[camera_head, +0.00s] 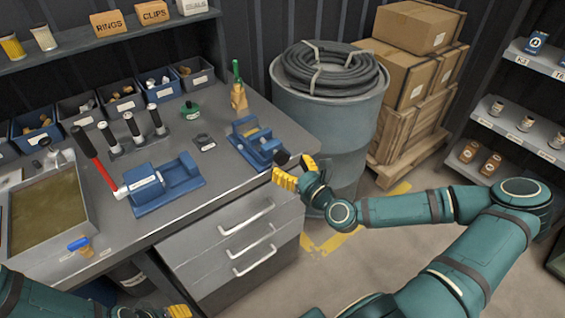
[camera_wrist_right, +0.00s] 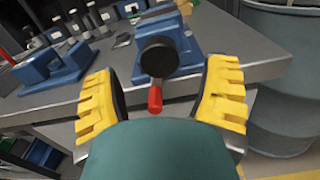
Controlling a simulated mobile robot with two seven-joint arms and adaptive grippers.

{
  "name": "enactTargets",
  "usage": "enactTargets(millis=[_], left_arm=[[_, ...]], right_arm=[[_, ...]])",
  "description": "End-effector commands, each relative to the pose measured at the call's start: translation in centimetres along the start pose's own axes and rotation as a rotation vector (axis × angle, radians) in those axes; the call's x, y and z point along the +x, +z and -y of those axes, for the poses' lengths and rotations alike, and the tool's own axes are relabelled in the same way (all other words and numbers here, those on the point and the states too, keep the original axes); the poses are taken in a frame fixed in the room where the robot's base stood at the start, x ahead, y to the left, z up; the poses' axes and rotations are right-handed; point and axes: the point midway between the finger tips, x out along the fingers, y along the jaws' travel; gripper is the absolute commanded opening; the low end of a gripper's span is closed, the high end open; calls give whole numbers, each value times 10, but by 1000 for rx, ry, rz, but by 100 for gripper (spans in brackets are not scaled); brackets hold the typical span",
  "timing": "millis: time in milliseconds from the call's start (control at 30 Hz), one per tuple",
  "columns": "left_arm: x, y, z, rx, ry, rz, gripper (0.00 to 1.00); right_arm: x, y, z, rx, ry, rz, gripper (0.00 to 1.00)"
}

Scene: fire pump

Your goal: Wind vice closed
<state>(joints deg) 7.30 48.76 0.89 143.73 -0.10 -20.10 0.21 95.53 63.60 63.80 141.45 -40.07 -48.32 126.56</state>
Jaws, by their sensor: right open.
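The blue vice (camera_head: 254,142) is at the right front edge of the grey workbench, with a yellowish piece between its jaws. In the right wrist view the vice (camera_wrist_right: 176,38) faces me, with a round dark hub (camera_wrist_right: 158,56) and a red crank handle (camera_wrist_right: 155,97) pointing down. My right gripper (camera_head: 294,175) is just in front of the hub. Its yellow fingers (camera_wrist_right: 160,98) are spread wide either side of the red handle, not touching it. My left gripper (camera_head: 178,312) shows only as yellow tips at the bottom edge; its opening is unclear.
A blue fixture with a red lever (camera_head: 165,186) stands left of the vice on the bench. A shallow tray (camera_head: 50,240) is at the far left. Drawers with bar handles (camera_head: 240,236) are below the bench. A blue-grey drum with coiled hose (camera_head: 340,130) stands close right.

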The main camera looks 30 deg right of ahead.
Motion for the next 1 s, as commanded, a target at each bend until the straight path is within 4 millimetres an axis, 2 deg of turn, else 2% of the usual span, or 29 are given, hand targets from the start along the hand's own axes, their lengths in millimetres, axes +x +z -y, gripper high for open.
enactTargets(millis=[100, 300, 667, 800, 867, 1000], left_arm=[[2, 0, 1, 0, 0, -1, 50], [4, -1, 1, 0, 0, -2, 50], [4, -1, 1, 0, 0, -3, 50], [4, -1, 1, 0, 0, -3, 50], [4, -1, 1, 0, 0, -3, 50], [4, -1, 1, 0, 0, -2, 50]], right_arm=[[17, 0, -1, -2, 2, 1, 74], [33, 0, 0, -1, 0, 1, 74], [36, 0, 0, 0, -1, 0, 75], [36, 0, 0, 0, 0, 0, 26], [36, 0, 0, 0, 0, 0, 6], [36, 0, 0, -1, 0, -1, 6]])
